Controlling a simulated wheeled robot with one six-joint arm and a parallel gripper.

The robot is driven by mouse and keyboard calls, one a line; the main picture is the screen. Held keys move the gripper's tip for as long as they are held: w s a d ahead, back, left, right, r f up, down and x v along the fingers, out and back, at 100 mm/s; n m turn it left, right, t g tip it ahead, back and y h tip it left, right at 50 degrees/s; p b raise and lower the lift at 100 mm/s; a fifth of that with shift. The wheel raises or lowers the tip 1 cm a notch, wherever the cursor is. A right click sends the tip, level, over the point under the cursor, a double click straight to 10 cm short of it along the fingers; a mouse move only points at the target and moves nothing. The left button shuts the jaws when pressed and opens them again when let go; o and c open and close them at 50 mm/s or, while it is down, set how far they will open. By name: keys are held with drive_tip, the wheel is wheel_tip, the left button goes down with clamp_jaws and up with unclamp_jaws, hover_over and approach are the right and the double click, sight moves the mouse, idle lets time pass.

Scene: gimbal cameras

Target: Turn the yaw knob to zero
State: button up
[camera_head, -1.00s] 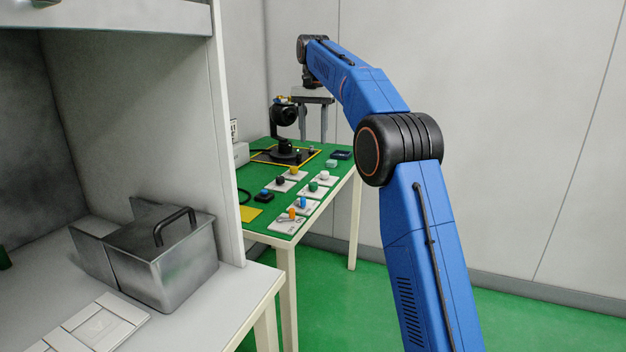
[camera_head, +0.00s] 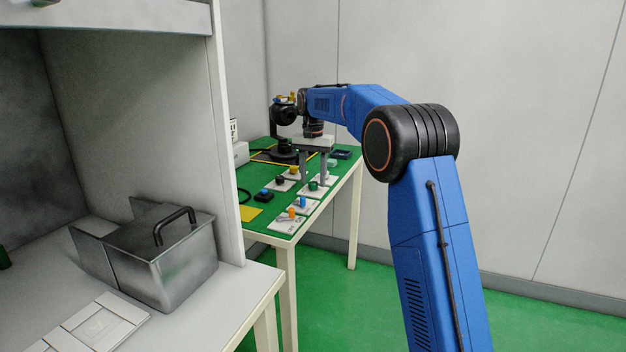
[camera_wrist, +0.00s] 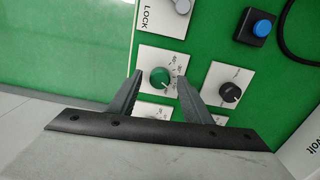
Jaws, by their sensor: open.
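My gripper (camera_head: 311,178) is open, pointing down over the control plates on the green table (camera_head: 257,228). In the wrist view my gripper (camera_wrist: 157,82) has one finger on each side of a green knob (camera_wrist: 160,77) on a white scale plate (camera_wrist: 175,59). The fingers look apart from the knob; their height above it is unclear. The green knob also shows in the head view (camera_head: 313,185). A black knob (camera_wrist: 230,92) on its own labelled plate lies right of the fingers. The lettering is too small to tell which knob is yaw.
A blue button (camera_wrist: 262,28) on a black box and a LOCK plate (camera_wrist: 160,22) lie near the fingers. The black gimbal camera (camera_head: 284,117) stands behind the plates. A metal box (camera_head: 170,255) sits on the nearer bench.

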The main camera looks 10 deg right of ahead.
drive_tip(key=shift+f, duration=0.3)
drive_tip(key=shift+c, duration=0.7)
drive_tip(key=c, duration=0.9)
drive_tip(key=shift+n, duration=2.9)
drive_tip(key=o, duration=1)
